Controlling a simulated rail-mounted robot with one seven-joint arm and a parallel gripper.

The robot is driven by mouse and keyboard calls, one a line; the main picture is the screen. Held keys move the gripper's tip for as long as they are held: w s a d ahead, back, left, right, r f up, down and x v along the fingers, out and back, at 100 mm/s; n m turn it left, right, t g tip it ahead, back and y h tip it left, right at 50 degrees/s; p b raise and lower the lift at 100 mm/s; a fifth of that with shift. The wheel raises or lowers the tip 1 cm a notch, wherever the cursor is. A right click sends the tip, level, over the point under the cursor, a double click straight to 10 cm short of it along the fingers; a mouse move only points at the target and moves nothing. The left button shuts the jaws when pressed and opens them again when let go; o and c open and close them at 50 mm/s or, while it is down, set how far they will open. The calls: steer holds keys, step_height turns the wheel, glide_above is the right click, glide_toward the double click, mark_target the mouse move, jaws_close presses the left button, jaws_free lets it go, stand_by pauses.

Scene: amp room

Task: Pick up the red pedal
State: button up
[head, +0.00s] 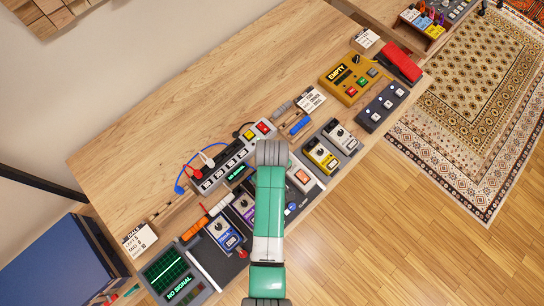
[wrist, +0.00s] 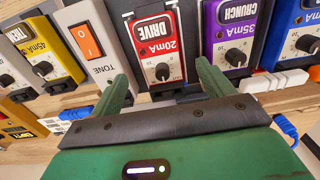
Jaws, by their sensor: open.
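The red pedal (wrist: 158,45), labelled DRIVE 20mA with a black knob panel, shows in the wrist view in a row of pedals. In the head view my arm hides it. My gripper (wrist: 162,72) is open, with green fingers. In the wrist view one finger appears on each side of the red pedal's near end, with a gap on both sides. The fingers hold nothing. I cannot tell how far the fingertips are above the pedal. My gripper is hidden beneath the arm in the head view.
A purple pedal (wrist: 226,35) and a white pedal with an orange switch (wrist: 90,42) flank the red one. A blue pedal (head: 224,234) and yellow pedal (head: 322,155) stand farther along. A power strip (head: 220,172) with cables lies behind. A red wedge (head: 402,62) sits far right.

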steer(key=f, duration=0.5)
steer(key=shift+w+a+f+b, duration=0.15)
steer(key=shift+a+f+b, duration=0.05)
steer(key=shift+b, duration=0.15)
steer(key=shift+c, duration=0.2)
steer(key=c, duration=1.3)
step_height(320, 180, up, 10)
steer(key=shift+r+p, duration=0.1)
steer(key=shift+p, duration=0.7)
